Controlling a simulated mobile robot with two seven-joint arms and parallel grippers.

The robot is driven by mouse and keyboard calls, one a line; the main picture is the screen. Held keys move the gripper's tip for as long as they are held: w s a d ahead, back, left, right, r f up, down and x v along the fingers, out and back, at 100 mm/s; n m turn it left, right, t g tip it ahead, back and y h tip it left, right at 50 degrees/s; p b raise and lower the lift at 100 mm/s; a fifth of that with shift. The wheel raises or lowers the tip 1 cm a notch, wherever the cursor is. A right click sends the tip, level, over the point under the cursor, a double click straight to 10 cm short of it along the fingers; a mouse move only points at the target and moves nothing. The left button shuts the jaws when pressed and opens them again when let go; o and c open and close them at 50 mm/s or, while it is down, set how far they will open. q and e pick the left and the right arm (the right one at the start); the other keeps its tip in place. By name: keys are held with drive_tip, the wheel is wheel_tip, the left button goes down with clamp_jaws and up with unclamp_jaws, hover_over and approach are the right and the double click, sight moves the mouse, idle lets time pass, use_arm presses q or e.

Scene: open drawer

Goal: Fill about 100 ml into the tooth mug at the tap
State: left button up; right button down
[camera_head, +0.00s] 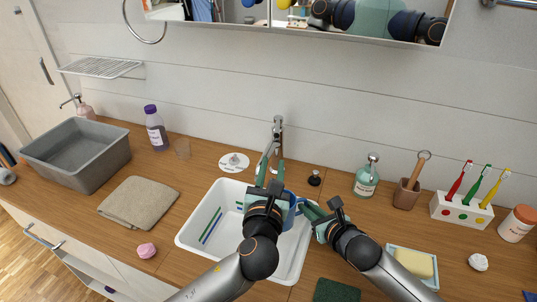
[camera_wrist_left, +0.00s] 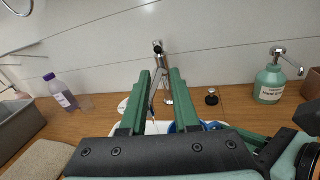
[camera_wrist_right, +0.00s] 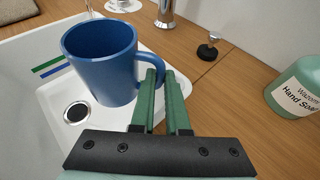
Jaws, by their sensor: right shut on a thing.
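The blue tooth mug (camera_wrist_right: 98,68) is upright above the white basin (camera_wrist_right: 30,65) in the right wrist view. My right gripper (camera_wrist_right: 162,80) is shut on its handle. In the head view the mug (camera_head: 291,210) is partly hidden by my arms. The chrome tap (camera_head: 278,128) stands behind the basin. It also shows in the left wrist view (camera_wrist_left: 160,52), seen between my left fingers. My left gripper (camera_head: 269,172) is just in front of the tap, its fingers apart with nothing visibly held.
A brush cup (camera_head: 406,195) and toothbrush holder (camera_head: 460,212) are farther right. A folded towel (camera_head: 138,202), purple bottle (camera_head: 156,130) and grey tub (camera_head: 78,160) are left.

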use_arm(q)
drive_tip(key=f+n+g, duration=0.1)
drive_tip(key=f+n+g+h, duration=0.1)
drive_tip(key=n, duration=0.1)
drive_tip(key=w+f+n+h, duration=0.1)
drive_tip(key=f+n, duration=0.1)
drive_tip(key=shift+d+f+g, duration=0.1)
drive_tip(key=shift+d+g, duration=0.1)
drive_tip(key=shift+g, duration=0.2)
clamp_jaws()
drive_tip(key=n+g+h, duration=0.4)
drive_tip(key=n+h, duration=0.2)
drive_tip(key=n, duration=2.6)
approach(277, 129)
drive_tip(key=a+f, duration=0.3)
drive_tip(key=f, duration=0.2)
drive_tip(key=a+r+n+g+h, duration=0.1)
drive_tip(key=a+r+n+h, duration=0.1)
drive_tip(key=a+r+n, duration=0.5)
drive_tip(key=shift+n, duration=0.7)
drive_tip(key=shift+w+d+f, duration=0.75)
drive_tip(key=shift+w+d, duration=0.2)
drive_tip(key=shift+d, duration=1.25)
drive_tip(key=shift+w+d+f, duration=0.75)
drive_tip(key=shift+w+d, duration=0.2)
drive_tip(key=shift+d, duration=1.2)
drive_tip(key=shift+w+d+f, duration=0.75)
drive_tip(key=shift+w+d, duration=0.25)
drive_tip(key=shift+d, duration=1.2)
